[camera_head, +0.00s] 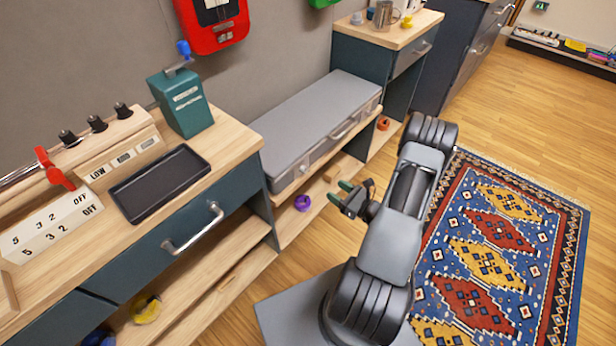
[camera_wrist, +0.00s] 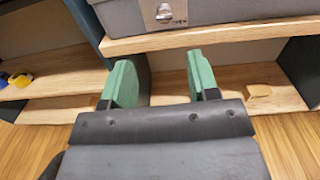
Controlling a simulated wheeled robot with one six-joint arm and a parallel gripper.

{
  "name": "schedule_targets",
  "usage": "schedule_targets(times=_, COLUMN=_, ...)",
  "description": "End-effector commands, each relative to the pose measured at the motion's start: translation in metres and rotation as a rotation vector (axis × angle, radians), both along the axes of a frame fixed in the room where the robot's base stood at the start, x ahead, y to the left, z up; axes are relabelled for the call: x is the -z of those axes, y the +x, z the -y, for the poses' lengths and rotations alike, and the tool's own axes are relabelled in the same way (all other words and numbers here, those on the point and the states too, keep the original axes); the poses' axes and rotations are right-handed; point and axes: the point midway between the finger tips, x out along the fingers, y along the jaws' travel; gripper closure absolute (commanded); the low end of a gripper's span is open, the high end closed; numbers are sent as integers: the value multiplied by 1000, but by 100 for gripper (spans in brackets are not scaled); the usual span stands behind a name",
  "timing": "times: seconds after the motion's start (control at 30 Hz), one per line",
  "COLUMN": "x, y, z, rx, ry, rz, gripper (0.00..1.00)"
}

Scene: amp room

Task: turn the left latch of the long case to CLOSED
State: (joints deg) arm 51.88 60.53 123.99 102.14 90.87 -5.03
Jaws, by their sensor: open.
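The long grey case (camera_head: 312,115) lies lid down on a wooden shelf between two dark cabinets. Its left latch (camera_head: 304,172) is a small silver piece on the front face.
The wooden shelf edge (camera_wrist: 200,38) runs under the case. A lower shelf holds a purple ring (camera_head: 302,203) and a small wooden block (camera_wrist: 259,90). A drawer handle (camera_head: 193,230) juts out at left. A patterned rug (camera_head: 500,250) lies on the right; floor before the case is clear.

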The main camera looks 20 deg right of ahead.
Motion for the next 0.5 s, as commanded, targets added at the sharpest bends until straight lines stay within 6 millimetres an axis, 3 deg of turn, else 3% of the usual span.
schedule_targets(times=0.17, x=7, y=16, z=-5, rx=23, ry=10, rz=-2, gripper=45)
schedule_targets(times=0.5, x=6, y=75, z=-33, rx=20, ry=9, rz=-1, gripper=45)
